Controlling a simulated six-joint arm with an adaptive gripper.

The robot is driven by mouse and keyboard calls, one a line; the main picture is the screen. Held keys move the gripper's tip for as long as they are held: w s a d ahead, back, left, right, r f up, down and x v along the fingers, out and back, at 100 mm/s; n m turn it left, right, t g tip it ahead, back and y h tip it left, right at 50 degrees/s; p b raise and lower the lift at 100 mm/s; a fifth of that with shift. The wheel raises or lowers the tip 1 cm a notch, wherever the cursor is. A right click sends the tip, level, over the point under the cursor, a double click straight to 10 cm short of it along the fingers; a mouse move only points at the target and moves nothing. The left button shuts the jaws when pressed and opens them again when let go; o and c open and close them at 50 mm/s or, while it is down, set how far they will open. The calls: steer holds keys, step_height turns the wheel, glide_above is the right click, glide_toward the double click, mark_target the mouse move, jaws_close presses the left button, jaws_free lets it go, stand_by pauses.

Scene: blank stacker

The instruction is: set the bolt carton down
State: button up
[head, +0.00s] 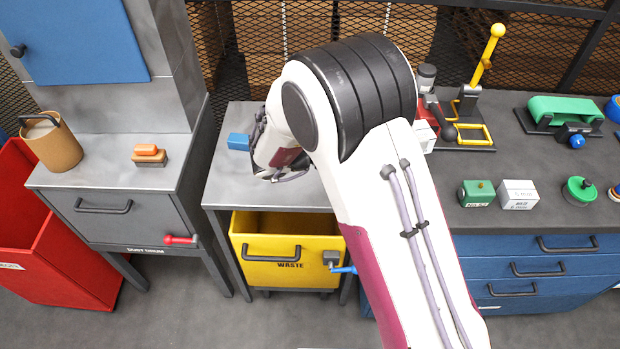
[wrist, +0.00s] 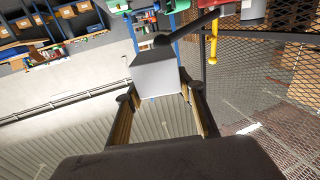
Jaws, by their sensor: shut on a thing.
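In the wrist view a plain light grey-white carton (wrist: 157,80) sits between the two fingers of my gripper (wrist: 158,95), which are shut on it. One corner of the carton points toward the camera's upper left and no label shows. In the head view my arm hides most of the gripper, and I cannot make out the held carton there. The wrist part of my arm is over the grey table above the yellow waste bin. I cannot tell whether the carton touches a surface.
A blue block (head: 238,141) shows at the grey table (head: 225,180), left of my wrist. The yellow waste bin (head: 275,240) is below. On the right bench stand a green box (head: 477,194), a white box (head: 518,195) and a yellow-levered press (head: 487,60). An orange block (head: 148,152) lies left.

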steer(key=w+a+f+n+t+y, duration=0.3)
steer(key=a+f+n+t+y, duration=0.2)
steer(key=a, duration=0.5)
steer(key=w+a+f+n+t+y, duration=0.4)
steer(key=a+f+t, duration=0.3)
steer(key=a, duration=0.3)
steer(key=shift+w+n+y, duration=0.25)
steer(key=shift+n+y, duration=0.55)
steer(key=shift+d+f, duration=0.1)
steer(key=shift+f, duration=2.9)
steer(key=shift+f, duration=2.05)
steer(key=shift+f, duration=0.1)
steer(key=o, duration=1.2)
steer(key=shift+f, duration=0.1)
steer(key=shift+o, duration=0.2)
